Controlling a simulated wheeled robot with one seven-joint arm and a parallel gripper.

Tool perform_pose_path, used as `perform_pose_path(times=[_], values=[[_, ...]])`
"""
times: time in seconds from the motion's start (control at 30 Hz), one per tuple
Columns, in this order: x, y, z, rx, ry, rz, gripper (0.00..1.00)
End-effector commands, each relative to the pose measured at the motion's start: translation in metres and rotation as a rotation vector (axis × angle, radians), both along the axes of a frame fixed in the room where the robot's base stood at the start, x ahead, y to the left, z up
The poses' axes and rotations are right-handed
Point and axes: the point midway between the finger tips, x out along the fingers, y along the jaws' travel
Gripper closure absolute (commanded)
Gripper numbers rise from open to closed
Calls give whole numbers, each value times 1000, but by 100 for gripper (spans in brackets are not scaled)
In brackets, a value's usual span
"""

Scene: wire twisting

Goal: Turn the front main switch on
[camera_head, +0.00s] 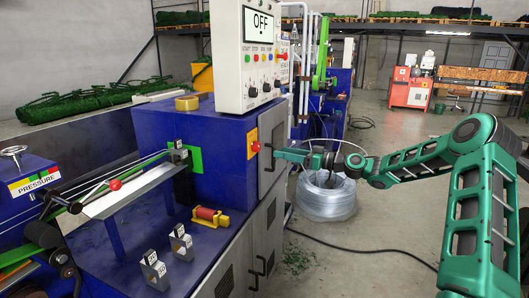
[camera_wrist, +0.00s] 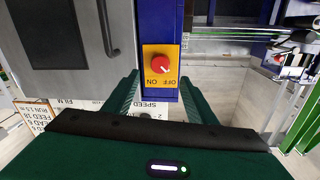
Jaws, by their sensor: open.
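The front main switch is a red round knob (camera_wrist: 160,65) on a yellow plate with ON and OFF marks, shown upside down in the wrist view. A pale mark on the knob appears to point toward OFF. In the head view the switch (camera_head: 254,147) is on the blue cabinet's narrow front face. The control panel display (camera_head: 262,23) above reads OFF. My gripper (camera_head: 281,153) is just right of the switch in the head view. In the wrist view its green fingers (camera_wrist: 160,88) are open, one on each side below the knob, with nothing between them. Contact is not visible.
A grey cabinet door with a dark handle (camera_wrist: 107,30) is beside the switch. A wire coil (camera_head: 326,197) stands on the floor behind my gripper. A red spool (camera_head: 208,214) and small grey blocks (camera_head: 181,243) sit on the blue machine bed. The floor at right is mostly clear.

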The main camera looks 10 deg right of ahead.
Motion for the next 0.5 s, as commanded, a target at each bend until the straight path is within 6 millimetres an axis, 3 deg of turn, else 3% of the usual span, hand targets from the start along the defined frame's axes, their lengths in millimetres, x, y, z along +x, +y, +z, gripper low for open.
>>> perform_pose_path(times=[0.3,0.5], values=[[36,44,0,0,0,4,48],[52,63,0,-1,2,2,48]])
